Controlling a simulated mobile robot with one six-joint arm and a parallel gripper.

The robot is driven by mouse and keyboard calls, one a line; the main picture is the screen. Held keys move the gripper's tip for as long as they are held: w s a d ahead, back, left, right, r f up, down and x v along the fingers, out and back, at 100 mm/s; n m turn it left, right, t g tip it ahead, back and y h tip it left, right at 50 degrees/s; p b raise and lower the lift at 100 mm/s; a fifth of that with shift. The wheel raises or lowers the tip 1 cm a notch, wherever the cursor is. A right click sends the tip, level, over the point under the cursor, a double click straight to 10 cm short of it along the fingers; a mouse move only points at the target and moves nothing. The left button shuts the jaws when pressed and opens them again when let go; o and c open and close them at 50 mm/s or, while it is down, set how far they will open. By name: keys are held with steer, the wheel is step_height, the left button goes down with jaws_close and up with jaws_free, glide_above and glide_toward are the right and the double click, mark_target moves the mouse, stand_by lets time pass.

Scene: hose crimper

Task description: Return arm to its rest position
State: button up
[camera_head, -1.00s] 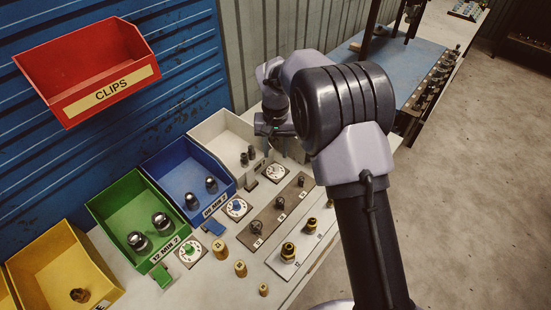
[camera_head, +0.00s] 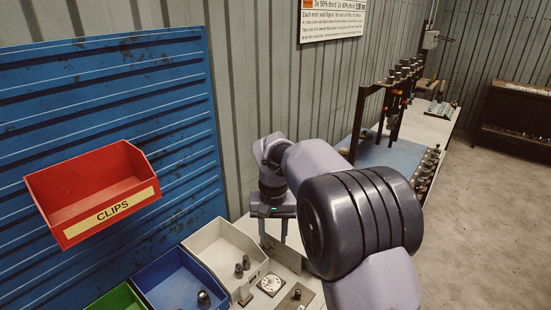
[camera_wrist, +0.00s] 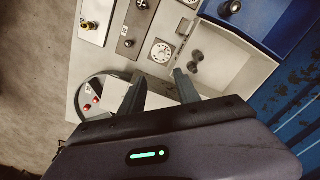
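My arm's end, my gripper (camera_head: 273,236), hangs with its fingers down above the back of the bench, just right of the white bin (camera_head: 207,243). In the wrist view my gripper (camera_wrist: 160,82) shows two dark fingers spread apart, with nothing held between them. The white bin (camera_wrist: 235,58) lies beyond the fingers there, with dark fittings (camera_wrist: 196,62) inside. My dark, ribbed arm joint hides part of the bench in the head view.
A red CLIPS bin (camera_head: 97,203) hangs on the blue wall panel (camera_head: 110,110). A blue bin (camera_head: 170,285) and a green bin (camera_head: 118,299) stand at the front left. A round dial (camera_head: 271,284) is near the white bin. A press stand (camera_head: 361,115) rises at the right.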

steer(key=s+d+r+m+t+y+b, duration=0.1)
steer(key=s+d+r+t+b, duration=0.15)
steer(key=s+d+r, duration=0.45)
steer(key=s+d+f+m+t+b, duration=0.1)
steer(key=s+d+b, duration=0.1)
steer(key=s, duration=0.9)
steer(key=s+d+f+m+t+b, duration=0.2)
steer(key=s+b, duration=0.1)
steer(key=s, duration=0.9)
steer(key=shift+s+d+f+y, duration=0.2)
steer(key=shift+s+d+y, duration=0.1)
steer(key=shift+d+y, duration=0.1)
